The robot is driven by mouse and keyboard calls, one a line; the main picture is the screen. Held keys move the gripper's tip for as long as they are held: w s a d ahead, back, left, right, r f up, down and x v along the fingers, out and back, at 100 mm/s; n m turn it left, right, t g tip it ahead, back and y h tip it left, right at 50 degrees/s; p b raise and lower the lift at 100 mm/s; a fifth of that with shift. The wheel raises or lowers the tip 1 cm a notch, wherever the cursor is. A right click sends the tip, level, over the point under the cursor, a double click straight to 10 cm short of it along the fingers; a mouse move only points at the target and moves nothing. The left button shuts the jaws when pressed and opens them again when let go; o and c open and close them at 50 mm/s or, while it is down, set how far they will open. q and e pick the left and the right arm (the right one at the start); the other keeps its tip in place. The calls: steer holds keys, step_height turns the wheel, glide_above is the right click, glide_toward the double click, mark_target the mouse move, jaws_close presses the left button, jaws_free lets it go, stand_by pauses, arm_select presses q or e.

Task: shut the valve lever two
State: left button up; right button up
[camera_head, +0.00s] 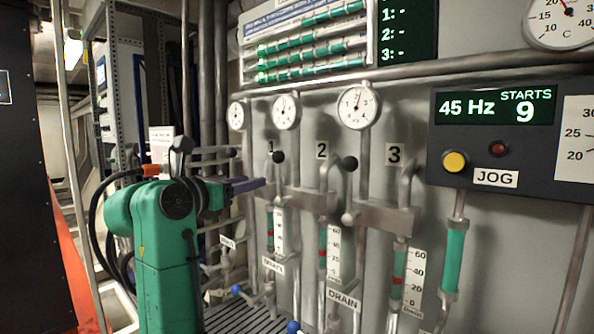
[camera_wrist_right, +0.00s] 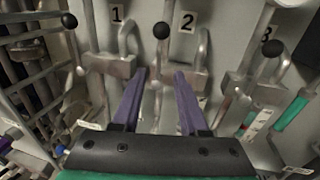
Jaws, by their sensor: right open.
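Valve lever two is the upright rod with a black knob (camera_head: 278,157) on the left end of the valve block (camera_head: 312,203) under label 2. In the right wrist view its black knob (camera_wrist_right: 161,30) stands above and between my right gripper's purple fingers. Its rod runs down between them, with space on both sides. My right gripper (camera_wrist_right: 160,76) is open and empty; in the head view its fingertips (camera_head: 262,184) are just left of the rod. Contact cannot be told. My left gripper is not in view.
Lever three's black knob (camera_head: 350,163) stands to the right. Lever one's knob (camera_wrist_right: 69,20) is at the left in the wrist view. Pipes, gauges and flow tubes line the wall. A JOG box (camera_head: 515,140) juts out at the right. Blue-handled drain valves (camera_head: 237,289) sit low.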

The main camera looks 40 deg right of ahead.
mark_target(278, 169)
steer(key=p+x, duration=0.1)
steer(key=x, duration=0.2)
steer(key=r+p+x, duration=0.1)
steer(key=p+x, duration=0.3)
steer(key=x, duration=0.1)
steer(key=shift+w+d+r, duration=0.1)
steer(key=shift+d+r, duration=0.2)
steer(key=x, duration=0.1)
steer(key=p+x, duration=0.1)
steer(key=x, duration=0.1)
steer(key=shift+d+f, duration=0.1)
steer(key=shift+f, duration=0.2)
steer(key=shift+w+d, duration=0.1)
steer(key=shift+c, duration=0.3)
jaws_close()
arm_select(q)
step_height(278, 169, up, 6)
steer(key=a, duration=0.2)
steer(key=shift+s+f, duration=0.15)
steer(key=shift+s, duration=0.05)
